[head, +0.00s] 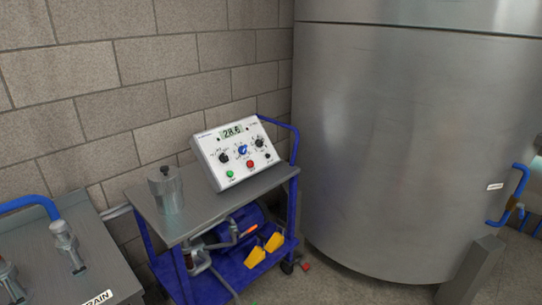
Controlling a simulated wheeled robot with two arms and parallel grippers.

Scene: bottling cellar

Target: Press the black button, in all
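A white control box (213,165) with a sloped front stands on the grey top of a blue cart. Its display (232,132) appears to read 28.6. The small black button (268,156) is at the lower right of the panel, right of a red button (250,164) and a green button (229,173). Two black knobs (224,157) and a blue knob (242,149) sit above the buttons. Neither of my grippers is in view, and nothing covers the panel.
A metal canister (166,190) stands left of the box on the cart top (205,215). A blue pump and yellow parts (254,257) are on the lower shelf. A large steel tank (400,140) rises at right. A metal bench (85,250) with valves is at lower left.

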